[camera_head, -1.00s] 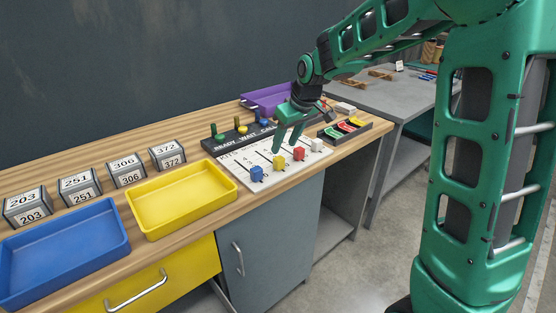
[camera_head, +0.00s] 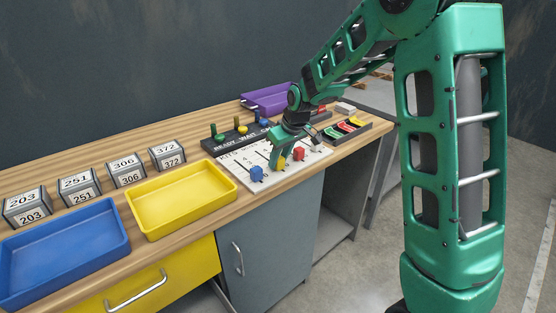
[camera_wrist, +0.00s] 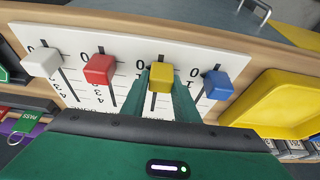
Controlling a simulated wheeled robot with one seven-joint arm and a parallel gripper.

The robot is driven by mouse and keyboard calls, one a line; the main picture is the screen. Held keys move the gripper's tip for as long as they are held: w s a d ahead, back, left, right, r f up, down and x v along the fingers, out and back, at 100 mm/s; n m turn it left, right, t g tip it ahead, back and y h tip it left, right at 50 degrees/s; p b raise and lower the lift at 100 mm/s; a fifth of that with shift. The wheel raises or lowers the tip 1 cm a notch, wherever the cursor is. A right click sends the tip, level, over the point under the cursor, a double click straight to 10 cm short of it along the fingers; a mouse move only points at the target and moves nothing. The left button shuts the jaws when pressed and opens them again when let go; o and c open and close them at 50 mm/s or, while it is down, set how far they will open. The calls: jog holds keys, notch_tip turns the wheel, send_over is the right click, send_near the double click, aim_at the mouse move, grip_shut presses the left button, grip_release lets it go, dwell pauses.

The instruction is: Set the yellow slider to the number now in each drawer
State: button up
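A white slider board (camera_head: 240,163) carries blue, yellow, red and white knobs in parallel slots. The yellow knob (camera_head: 281,164) shows in the wrist view (camera_wrist: 160,78) near the "0" end of its slot, between the red and blue knobs. My gripper (camera_head: 285,153) is down over the board at the yellow knob. In the wrist view its fingers (camera_wrist: 163,92) stand on both sides of the yellow knob, apart, with no firm grip visible. A yellow drawer (camera_head: 190,272) with a metal handle is shut under the bench; its inside is hidden.
The blue knob (camera_head: 256,174) and red knob (camera_head: 298,154) stand close beside my gripper. A yellow tray (camera_head: 232,200), blue tray (camera_head: 122,246) and several number blocks (camera_head: 127,169) stand left. Behind are a black READY/WAIT panel (camera_head: 222,148) and purple tray (camera_head: 262,104).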

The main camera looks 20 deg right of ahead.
aim_at(265, 158)
grip_shut()
jog(key=w, duration=0.2)
jog(key=w+a, duration=0.2)
jog(key=w, duration=0.1)
jog(key=shift+w+a, duration=0.1)
jog(key=shift+w, duration=0.25)
jog(key=o, duration=0.6)
grip_release()
jog(key=v, duration=1)
jog(key=shift+s+r, duration=0.2)
jog(key=shift+r, duration=0.1)
